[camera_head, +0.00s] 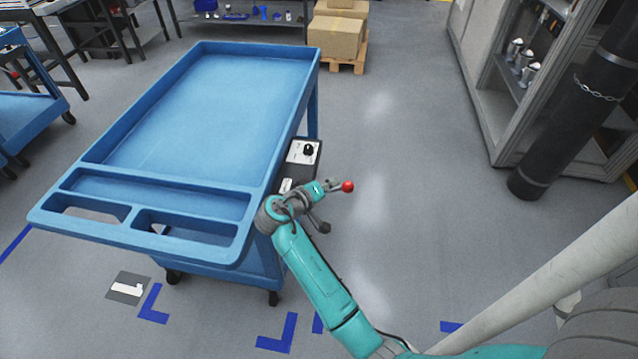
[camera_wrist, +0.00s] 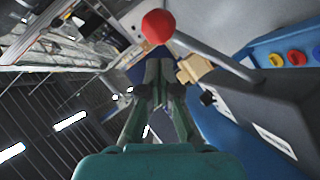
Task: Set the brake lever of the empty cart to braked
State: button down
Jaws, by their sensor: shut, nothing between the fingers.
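The empty blue cart (camera_head: 200,105) stands left of centre, its top tray and front compartments bare. A dark box with a white plate and black knob (camera_head: 307,150) is on its right side. The brake lever's red ball (camera_head: 347,187) sticks out to the right of the cart. In the wrist view the red ball (camera_wrist: 158,26) is just beyond my fingertips, and its grey rod (camera_wrist: 215,58) runs right. My gripper (camera_head: 333,187) is beside the ball, its fingers together and empty in the wrist view (camera_wrist: 158,68). I cannot tell whether they touch the lever; its base is partly hidden.
Another blue cart (camera_head: 35,115) stands at the far left. Cardboard boxes (camera_head: 335,38) sit on a pallet at the back. A grey cabinet (camera_head: 490,60) and a black cylinder with a chain (camera_head: 570,110) stand at the right. The floor between them and the cart is clear.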

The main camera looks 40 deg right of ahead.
aim_at(343, 187)
jog(key=shift+s+d+f, duration=0.45)
jog(key=shift+s+d, duration=0.05)
jog(key=shift+d, duration=0.05)
jog(key=shift+s+f, duration=0.1)
jog(key=shift+s+d+f+m+y, duration=0.35)
jog(key=shift+s+f+m+y, duration=0.05)
jog(key=shift+f+m, duration=0.15)
notch_tip(343, 187, down, 10)
jog(key=s+d+m+t+y, duration=0.1)
jog(key=m+t+y, duration=0.3)
jog(key=m+t, duration=0.1)
jog(key=shift+s+y, duration=0.3)
jog(key=shift+f, duration=0.1)
